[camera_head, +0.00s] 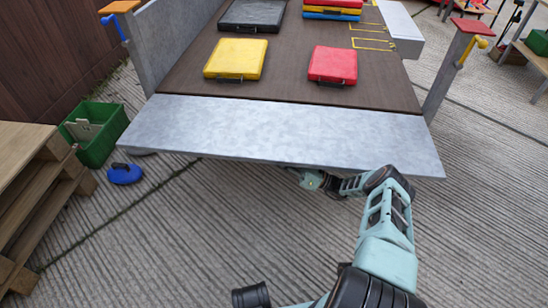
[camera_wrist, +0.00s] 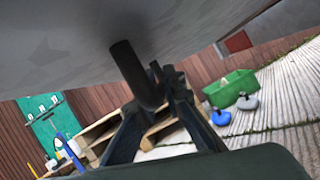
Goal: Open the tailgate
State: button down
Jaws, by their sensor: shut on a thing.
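The tailgate (camera_head: 280,130) is a pale grey metal panel at the near end of a brown cargo bed. It is swung outward, away from the side walls, and lies roughly level with the bed; its exact angle is hard to tell. My gripper (camera_head: 308,180) is under its near edge, partly hidden by the panel in the head view. In the wrist view the grey underside (camera_wrist: 220,25) of the tailgate fills the top. A dark round handle (camera_wrist: 128,65) sticks down from it between the fingers of my gripper (camera_wrist: 160,110), which is shut on it.
Yellow (camera_head: 236,59), red (camera_head: 333,65) and black (camera_head: 251,15) cases lie on the bed. A green crate (camera_head: 95,132), blue weight (camera_head: 125,174) and wooden pallets (camera_head: 35,190) stand left. Floor below the tailgate is clear.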

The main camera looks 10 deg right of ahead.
jog(key=shift+s, duration=0.25)
jog(key=c, duration=2)
grip_release()
jog(key=shift+w, duration=0.1)
jog(key=shift+v, duration=3.75)
